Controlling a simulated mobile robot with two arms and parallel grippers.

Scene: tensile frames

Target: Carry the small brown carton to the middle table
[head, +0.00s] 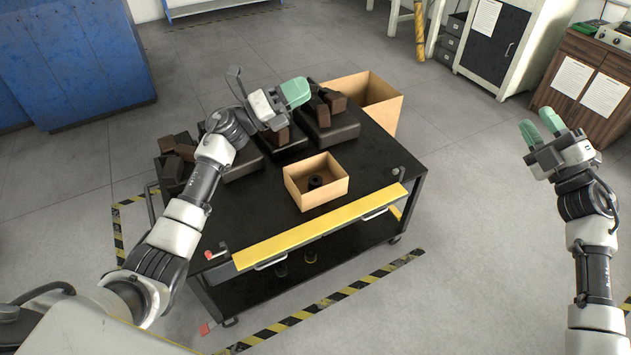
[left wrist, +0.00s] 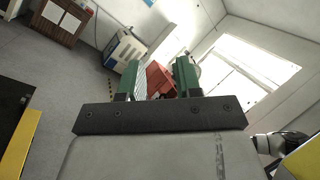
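The small brown carton (head: 316,194) stands open-topped on the black table (head: 245,215) near its yellow front edge. A dark round part (head: 315,181) lies inside it. My left gripper (head: 296,92) is above the far part of the table, behind the carton and apart from it. Its green fingers stand apart in the left wrist view (left wrist: 159,80), with a reddish-brown thing (left wrist: 160,79) seen between them, seemingly beyond. My right gripper (head: 541,125) is open and empty over the floor, right of the table. I cannot tell whether this table is the middle one.
Dark trays with brown blocks (head: 332,125) fill the table's back. A larger open carton (head: 375,97) stands behind its right corner. Blue cabinets (head: 75,60) are at the left, a wooden cabinet (head: 585,85) at the right. The floor (head: 470,220) right of the table is clear.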

